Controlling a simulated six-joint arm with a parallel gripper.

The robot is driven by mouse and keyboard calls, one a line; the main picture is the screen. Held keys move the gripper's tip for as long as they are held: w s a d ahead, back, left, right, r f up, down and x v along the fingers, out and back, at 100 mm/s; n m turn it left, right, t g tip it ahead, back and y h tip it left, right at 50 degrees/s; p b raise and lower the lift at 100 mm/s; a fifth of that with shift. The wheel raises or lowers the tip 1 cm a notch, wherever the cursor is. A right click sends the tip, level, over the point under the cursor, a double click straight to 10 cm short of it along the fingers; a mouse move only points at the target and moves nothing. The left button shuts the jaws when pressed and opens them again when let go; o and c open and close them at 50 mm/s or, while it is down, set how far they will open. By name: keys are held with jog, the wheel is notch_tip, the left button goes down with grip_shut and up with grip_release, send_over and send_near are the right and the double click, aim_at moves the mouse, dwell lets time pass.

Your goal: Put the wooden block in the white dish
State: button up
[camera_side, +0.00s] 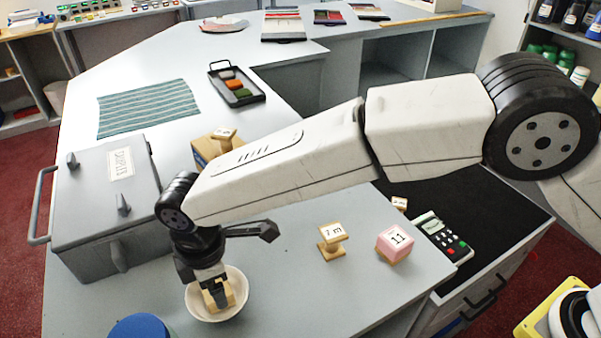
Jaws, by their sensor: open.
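The white dish (240,287) stands on the grey counter at the lower left of the middle. A light wooden block (230,299) is inside the dish, partly hidden by my gripper. My gripper (218,299) points down into the dish, with its dark fingers open at the block. I cannot tell whether the fingers touch the block or whether it rests on the dish bottom.
A grey metal box (100,205) stands left of the dish. A blue round object (140,328) is at the front edge. A small wooden stand (332,243), a pink cube (392,246) and a keypad device (443,238) lie to the right. The counter between is clear.

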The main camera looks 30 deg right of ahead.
notch_tip(320, 180, up, 10)
dwell(0.5)
jog(key=shift+d, duration=0.1)
dwell(0.4)
jog(key=w+d+f+m, duration=0.1)
jog(key=d+m, duration=0.2)
jog(key=d, duration=0.5)
jog(key=w+d+f+m+t, duration=0.1)
jog(key=w+d+m, duration=0.15)
jog(key=d, duration=0.65)
jog(key=w+d+f+m, duration=0.1)
jog(key=d+m, duration=0.3)
jog(key=d, duration=0.4)
jog(key=s+d+f+m, duration=0.2)
jog(key=s+d+m, duration=0.2)
jog(key=d, duration=0.5)
jog(key=s+d+f+m+t, duration=0.1)
jog(key=s+d+f+m, duration=0.2)
jog(key=s+d, duration=0.6)
jog(key=shift+m+t, duration=0.3)
jog(key=shift+m, duration=0.45)
